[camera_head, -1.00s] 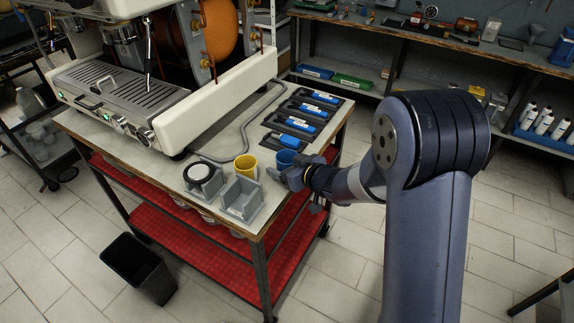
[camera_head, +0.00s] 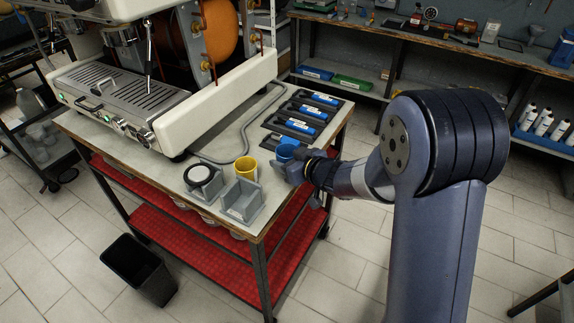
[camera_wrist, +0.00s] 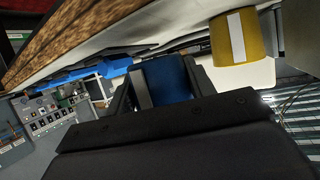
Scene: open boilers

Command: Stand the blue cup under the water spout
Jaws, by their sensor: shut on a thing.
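The blue cup (camera_head: 287,151) is at the right edge of the table, held in my gripper (camera_head: 285,165). In the wrist view the blue cup (camera_wrist: 163,80) sits between the two dark fingers of my gripper (camera_wrist: 165,88), which is shut on it. In the head view my gripper hides the cup's lower part, so I cannot tell whether it touches the table. The cup is well to the right of the spout.
A yellow cup (camera_head: 246,168) stands just left of my gripper and also shows in the wrist view (camera_wrist: 236,38). A grey holder (camera_head: 241,203) and a black ring (camera_head: 200,174) are at the table's front. Blue-handled tools (camera_head: 300,126) lie behind. A grey hose (camera_head: 240,143) crosses the tabletop.

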